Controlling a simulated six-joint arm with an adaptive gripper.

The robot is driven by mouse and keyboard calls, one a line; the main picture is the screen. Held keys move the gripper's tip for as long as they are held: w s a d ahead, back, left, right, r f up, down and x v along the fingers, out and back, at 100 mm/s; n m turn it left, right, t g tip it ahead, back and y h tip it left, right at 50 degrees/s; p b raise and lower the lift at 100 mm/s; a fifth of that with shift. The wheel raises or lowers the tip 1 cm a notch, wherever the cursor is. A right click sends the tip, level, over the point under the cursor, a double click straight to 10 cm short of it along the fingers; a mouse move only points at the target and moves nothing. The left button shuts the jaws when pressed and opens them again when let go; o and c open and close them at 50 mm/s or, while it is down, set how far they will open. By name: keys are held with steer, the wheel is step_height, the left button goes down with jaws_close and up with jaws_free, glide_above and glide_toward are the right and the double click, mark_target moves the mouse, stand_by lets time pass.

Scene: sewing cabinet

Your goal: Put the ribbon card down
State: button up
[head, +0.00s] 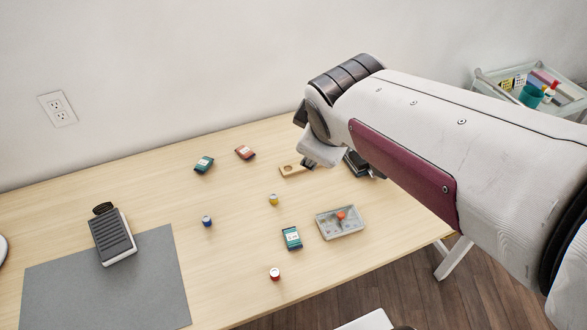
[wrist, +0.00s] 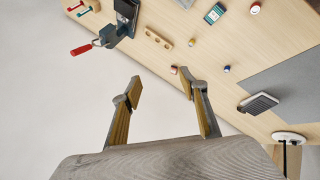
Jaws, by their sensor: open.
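In the wrist view my gripper (wrist: 161,82) is open, with nothing between its fingers; pale wall shows between them. In the head view its fingers are hidden behind my arm. One teal card (head: 291,238) lies near the front, left of the grey tray, and also shows in the wrist view (wrist: 214,13). Another teal card (head: 204,164) lies at the back left.
Yellow (head: 273,200), blue (head: 207,221) and red (head: 275,273) spools stand apart. A grey tray (head: 325,228) holds a red item. A wooden holed block (head: 296,170) and red-handled clamp (wrist: 104,42) are near the arm. A pedal (head: 112,238) overlaps the grey mat (head: 160,285).

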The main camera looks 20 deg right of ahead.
steer(key=s+a+f+m+y, duration=0.1)
steer(key=s+a+m, duration=0.2)
steer(key=s, duration=0.4)
steer(key=s+a+f+m+g+y, duration=0.1)
steer(key=s+a+m, duration=0.2)
steer(key=s+m, duration=0.2)
steer(key=shift+s+a+f+g, duration=0.25)
steer(key=shift+s+g, duration=0.05)
steer(key=shift+s, duration=0.8)
stand_by(0.4)
steer(key=o, duration=0.4)
